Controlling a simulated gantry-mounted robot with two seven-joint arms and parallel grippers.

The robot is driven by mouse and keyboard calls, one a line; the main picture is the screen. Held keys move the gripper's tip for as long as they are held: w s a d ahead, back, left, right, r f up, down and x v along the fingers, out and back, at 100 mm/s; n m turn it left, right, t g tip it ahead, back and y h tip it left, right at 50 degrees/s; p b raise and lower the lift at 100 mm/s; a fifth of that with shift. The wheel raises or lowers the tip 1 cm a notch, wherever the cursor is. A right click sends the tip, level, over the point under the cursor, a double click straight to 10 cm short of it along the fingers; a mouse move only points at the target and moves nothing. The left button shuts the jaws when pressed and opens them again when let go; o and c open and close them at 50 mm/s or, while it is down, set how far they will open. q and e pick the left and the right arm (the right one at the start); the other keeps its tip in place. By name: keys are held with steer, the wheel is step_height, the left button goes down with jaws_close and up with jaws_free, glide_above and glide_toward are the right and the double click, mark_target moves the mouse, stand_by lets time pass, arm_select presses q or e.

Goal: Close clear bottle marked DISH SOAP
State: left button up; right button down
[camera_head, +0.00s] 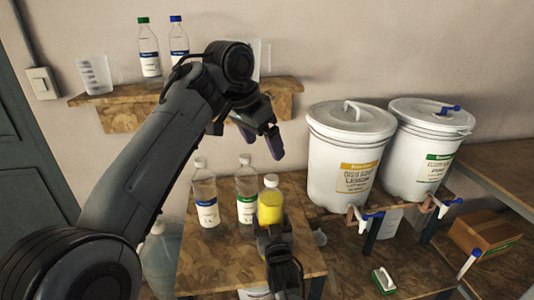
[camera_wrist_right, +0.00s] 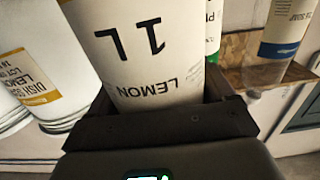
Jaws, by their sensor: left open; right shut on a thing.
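My right gripper (camera_head: 271,236) is shut on a bottle of yellow liquid (camera_head: 270,207) standing upright at the low table's front. Its top looks whitish; I cannot tell whether a cap is on. In the right wrist view its white label (camera_wrist_right: 140,50) reads LEMON and 1 L, and my right gripper's dark jaws (camera_wrist_right: 160,125) hold it. The words DISH SOAP are not readable on it. My left gripper (camera_head: 262,140) is open and empty, above and behind the bottle. A clear blue-labelled bottle (camera_head: 205,196) and a clear green-labelled bottle (camera_head: 246,190) stand behind.
Two white lidded drums (camera_head: 345,160) (camera_head: 425,155) with taps stand at right. The wall shelf (camera_head: 120,105) holds a green-capped bottle (camera_head: 149,48), a blue-capped bottle (camera_head: 178,38) and a clear cup (camera_head: 95,75). A green-and-white brush (camera_head: 383,281) lies low right, near a cardboard box (camera_head: 485,235).

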arm_select(q)
steer(key=v, duration=0.6)
arm_select(e)
jaws_free()
arm_select(q)
step_height(320, 180, up, 3)
steer(key=p, duration=0.2)
steer(key=shift+f+p, duration=0.1)
steer(key=shift+p, duration=0.3)
arm_select(e)
steer(key=s+d, duration=0.2)
steer(key=s, duration=0.8)
steer(key=shift+s, duration=0.35)
